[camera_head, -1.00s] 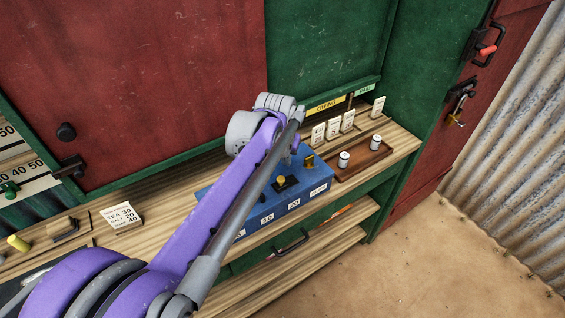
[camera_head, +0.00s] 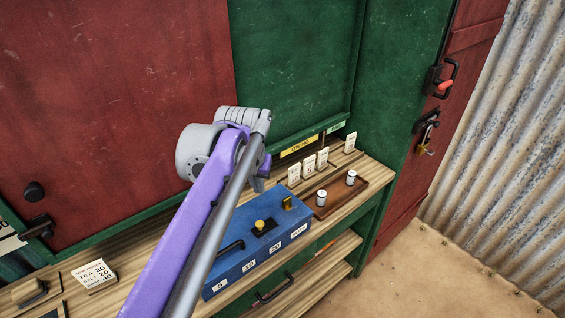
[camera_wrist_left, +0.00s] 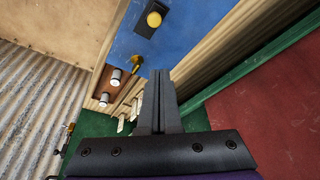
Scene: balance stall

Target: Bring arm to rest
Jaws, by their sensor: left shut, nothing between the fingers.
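My left arm, purple and grey, rises from the bottom of the head view and bends at a grey joint over the counter. In the left wrist view, my left gripper (camera_wrist_left: 159,78) has its two dark fingers together with nothing between them. The fingers point toward the blue box (camera_wrist_left: 195,35), which has a yellow knob (camera_wrist_left: 154,19) on top. The gripper is apart from the box. In the head view most of the gripper is hidden behind the arm. My right gripper is in neither view.
The blue box (camera_head: 223,274) stands on the wooden counter. Beside it, a brown tray (camera_head: 333,209) holds two small canisters (camera_head: 351,177). White cards (camera_head: 308,166) stand behind. A price card (camera_head: 95,274) is at left. A red door with a padlock (camera_head: 424,148) is at right.

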